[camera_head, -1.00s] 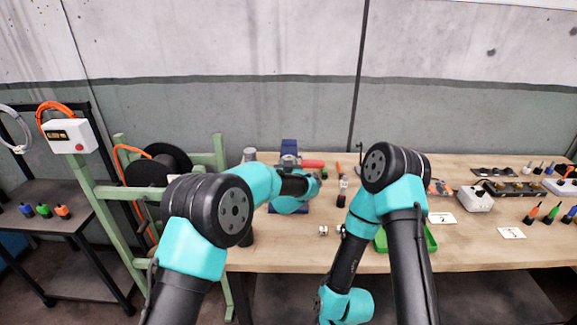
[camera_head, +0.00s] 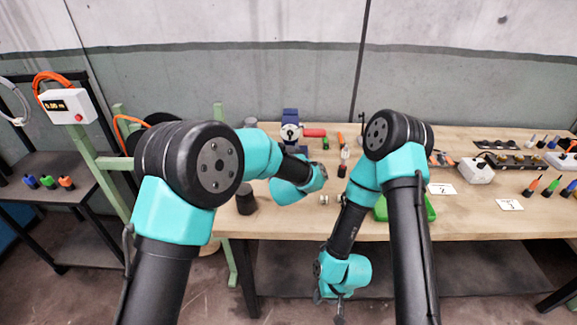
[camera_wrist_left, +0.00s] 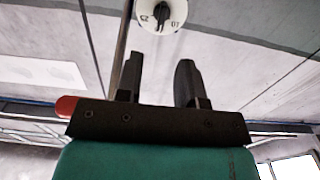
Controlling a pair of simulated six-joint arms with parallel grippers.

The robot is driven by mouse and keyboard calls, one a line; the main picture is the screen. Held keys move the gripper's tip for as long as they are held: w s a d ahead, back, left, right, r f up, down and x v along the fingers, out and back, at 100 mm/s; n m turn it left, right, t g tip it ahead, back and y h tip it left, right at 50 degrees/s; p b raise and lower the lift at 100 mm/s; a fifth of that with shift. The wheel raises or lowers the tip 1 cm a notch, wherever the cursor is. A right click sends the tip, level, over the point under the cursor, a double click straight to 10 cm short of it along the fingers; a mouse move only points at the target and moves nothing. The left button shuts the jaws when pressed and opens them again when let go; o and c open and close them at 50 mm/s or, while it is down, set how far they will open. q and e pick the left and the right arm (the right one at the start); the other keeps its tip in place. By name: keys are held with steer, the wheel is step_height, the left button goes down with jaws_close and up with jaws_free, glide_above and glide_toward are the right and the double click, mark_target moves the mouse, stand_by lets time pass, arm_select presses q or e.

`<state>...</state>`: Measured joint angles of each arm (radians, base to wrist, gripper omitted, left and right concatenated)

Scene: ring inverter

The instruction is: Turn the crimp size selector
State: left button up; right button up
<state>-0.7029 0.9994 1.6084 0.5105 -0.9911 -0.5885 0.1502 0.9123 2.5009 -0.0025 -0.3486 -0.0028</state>
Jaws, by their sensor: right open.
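The crimp tool (camera_head: 291,118) is a blue block standing at the back of the bench, with a red handle (camera_head: 314,133) on its right. The selector is a round white dial (camera_head: 290,133) on its front. In the left wrist view the dial (camera_wrist_left: 162,12) shows numbers and a dark centre, cut by the top edge. My left gripper (camera_wrist_left: 161,60) is open and empty, its fingers apart below the dial and not touching it. Its fingers are hidden in the head view. My right gripper (camera_head: 335,297) is open, low before the bench's front edge.
A dark cylinder (camera_head: 246,200) stands left of my left wrist. A green tray (camera_head: 425,208) is partly behind my right arm. Small metal parts (camera_head: 324,199) lie between the arms. White boxes (camera_head: 477,171), cards and coloured connectors fill the bench's right side.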

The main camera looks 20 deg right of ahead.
arm_select(q)
steer(key=v, duration=0.8)
steer(key=shift+s, duration=0.25)
steer(key=shift+a, duration=0.15)
